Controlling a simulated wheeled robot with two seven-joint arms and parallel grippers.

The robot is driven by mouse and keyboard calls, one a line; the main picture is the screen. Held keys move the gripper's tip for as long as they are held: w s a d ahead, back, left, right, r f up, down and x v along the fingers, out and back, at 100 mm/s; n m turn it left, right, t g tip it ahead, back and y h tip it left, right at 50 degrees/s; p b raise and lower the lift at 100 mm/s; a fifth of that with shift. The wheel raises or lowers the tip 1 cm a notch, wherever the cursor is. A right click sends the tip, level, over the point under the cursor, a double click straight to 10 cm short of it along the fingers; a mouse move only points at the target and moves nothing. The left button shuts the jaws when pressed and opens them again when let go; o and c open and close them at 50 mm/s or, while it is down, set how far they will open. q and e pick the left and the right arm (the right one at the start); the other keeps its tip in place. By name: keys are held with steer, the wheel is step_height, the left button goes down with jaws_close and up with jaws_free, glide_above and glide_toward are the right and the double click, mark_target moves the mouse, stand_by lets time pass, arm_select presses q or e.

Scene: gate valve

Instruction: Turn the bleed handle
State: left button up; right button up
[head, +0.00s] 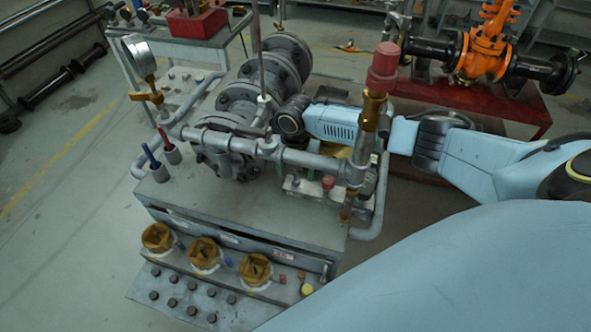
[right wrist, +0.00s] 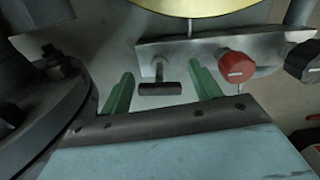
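In the right wrist view, a small dark T-shaped handle (right wrist: 160,86) on a short stem sticks out from a grey metal plate (right wrist: 200,45). I take it to be the bleed handle. My right gripper (right wrist: 162,89) is open, with one green finger on each side of the handle. Gaps show between the handle and both fingers, and they look apart. In the head view, my right arm reaches behind the front pipe to the valve, and its fingers and the handle cannot be made out there. My left gripper is not in view.
A red knob (right wrist: 236,67) sits close beside the right finger, with a black knob (right wrist: 303,60) beyond it. A large flange (right wrist: 45,110) stands close on the left. In the head view, a grey pipe (head: 312,160) and a red-capped brass fitting (head: 375,95) stand near my arm.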

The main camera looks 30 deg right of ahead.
step_height(320, 180, up, 13)
steer(key=p, duration=0.1)
steer(key=shift+r, duration=0.2)
steer(key=shift+w+d, duration=0.1)
stand_by(0.6)
